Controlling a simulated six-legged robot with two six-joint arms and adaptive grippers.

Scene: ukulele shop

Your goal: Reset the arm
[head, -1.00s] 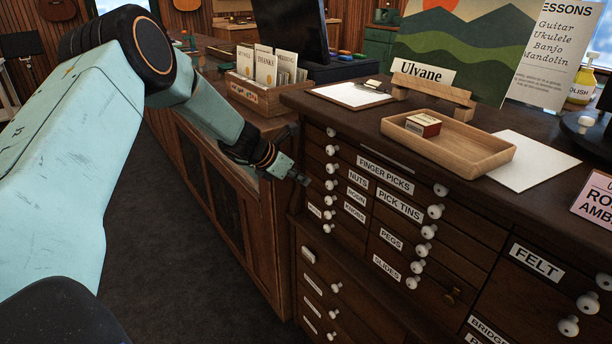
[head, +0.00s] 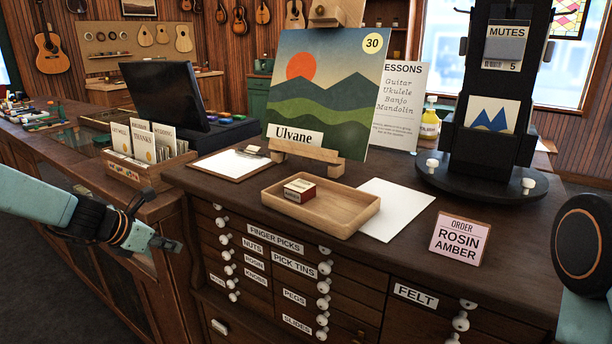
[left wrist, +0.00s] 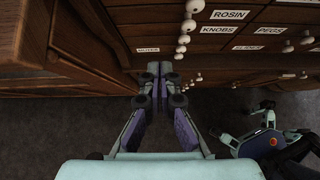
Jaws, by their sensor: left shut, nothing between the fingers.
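My left gripper (head: 168,245) reaches in from the left in the head view. It is shut and empty, in front of the labelled drawer cabinet (head: 262,275) and apart from it. In the left wrist view its two fingers (left wrist: 160,75) are closed together before the white drawer knobs. Part of my right arm (head: 585,270) shows at the right edge of the head view; its gripper is out of sight.
On the cabinet top stand a wooden tray (head: 335,222) with a small box (head: 300,190) in it, a white sheet (head: 400,208), an order card (head: 459,239), a landscape picture (head: 330,90) and a black rotating stand (head: 490,178). A card box (head: 150,172) stands on the counter at left.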

